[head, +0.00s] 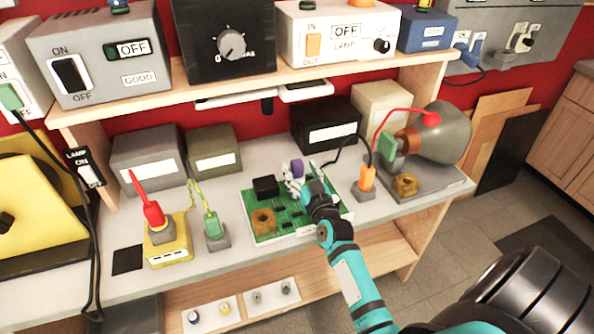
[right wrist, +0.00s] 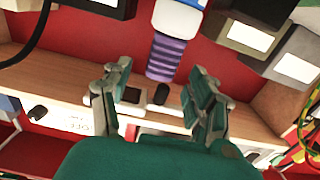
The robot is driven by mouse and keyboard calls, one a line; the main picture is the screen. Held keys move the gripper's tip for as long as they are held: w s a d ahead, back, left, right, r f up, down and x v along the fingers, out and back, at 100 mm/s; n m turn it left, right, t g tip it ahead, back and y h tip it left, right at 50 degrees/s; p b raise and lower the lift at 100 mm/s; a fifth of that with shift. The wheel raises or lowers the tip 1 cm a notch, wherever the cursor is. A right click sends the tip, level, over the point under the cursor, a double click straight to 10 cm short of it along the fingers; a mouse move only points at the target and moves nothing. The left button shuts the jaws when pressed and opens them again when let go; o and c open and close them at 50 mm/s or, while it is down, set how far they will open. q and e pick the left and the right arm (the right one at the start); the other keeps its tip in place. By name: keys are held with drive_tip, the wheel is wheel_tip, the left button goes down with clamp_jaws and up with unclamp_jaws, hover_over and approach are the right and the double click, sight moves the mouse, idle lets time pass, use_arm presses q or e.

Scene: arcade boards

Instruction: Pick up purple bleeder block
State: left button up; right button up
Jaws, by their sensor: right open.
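The purple bleeder block (head: 297,167) stands over the green circuit board (head: 262,228) in the head view, partly hidden by my right gripper. In the right wrist view the block (right wrist: 168,56) is a ribbed purple piece with a white and blue part at its upper end. My right gripper (head: 293,180) is at the block, above the board. In the wrist view the open fingers (right wrist: 160,78) lie on either side of the block's near end, with gaps visible. My left gripper is not in view.
An orange plug (head: 366,180) with a black cable is close on the right. A green plug (head: 212,224) stands left. A shelf (head: 290,72) overhangs behind.

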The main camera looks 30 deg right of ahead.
sight(299, 167)
drive_tip(key=x, duration=0.3)
drive_tip(key=shift+w+d+f, duration=0.1)
drive_tip(key=shift+w+f, duration=0.05)
drive_tip(key=shift+c, duration=0.3)
clamp_jaws()
